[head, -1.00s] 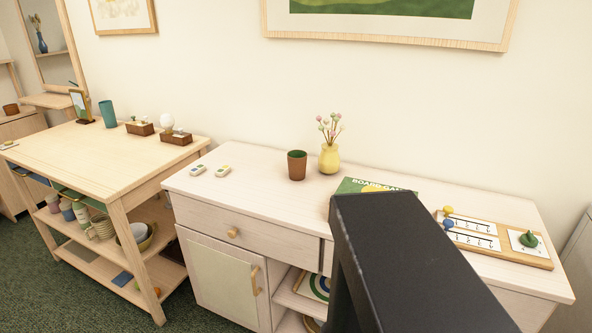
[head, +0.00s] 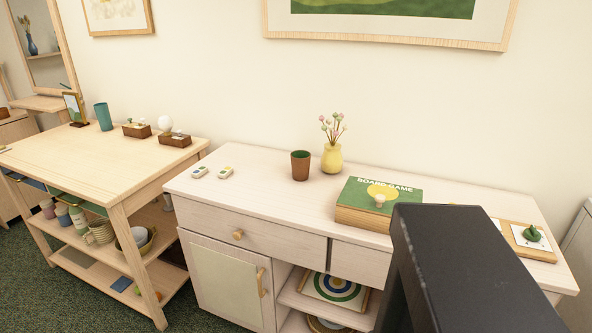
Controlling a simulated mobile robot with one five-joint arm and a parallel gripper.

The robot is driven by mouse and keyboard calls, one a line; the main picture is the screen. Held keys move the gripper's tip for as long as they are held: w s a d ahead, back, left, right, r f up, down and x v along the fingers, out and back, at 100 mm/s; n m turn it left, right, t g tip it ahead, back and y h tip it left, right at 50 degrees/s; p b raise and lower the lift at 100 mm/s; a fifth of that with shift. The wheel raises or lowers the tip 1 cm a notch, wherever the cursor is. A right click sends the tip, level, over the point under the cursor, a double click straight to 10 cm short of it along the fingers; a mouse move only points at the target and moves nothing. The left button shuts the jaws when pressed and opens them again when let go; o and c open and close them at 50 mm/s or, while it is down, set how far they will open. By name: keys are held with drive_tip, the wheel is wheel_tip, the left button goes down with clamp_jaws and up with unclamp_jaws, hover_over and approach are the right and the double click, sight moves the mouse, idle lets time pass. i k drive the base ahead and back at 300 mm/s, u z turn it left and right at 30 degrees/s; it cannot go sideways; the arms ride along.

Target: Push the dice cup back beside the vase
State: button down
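The dice cup (head: 300,166) is brown with a dark green inside. It stands upright on the pale cabinet top (head: 262,190), just left of the yellow vase (head: 332,158) that holds pink and white flowers. A narrow gap or near contact lies between cup and vase; I cannot tell which. My black arm fills the lower right of the head view, right of the cup and in front of the cabinet. My gripper does not show in the view.
A green board game box (head: 378,200) lies right of the vase. Two small white pieces (head: 212,172) lie left of the cup. A wooden score board (head: 528,240) is at the right end, partly hidden by my arm. The cabinet top in front of the cup is clear.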

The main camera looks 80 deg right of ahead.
sight(301, 166)
drive_tip(key=i, duration=0.95)
drive_tip(key=u, duration=0.05)
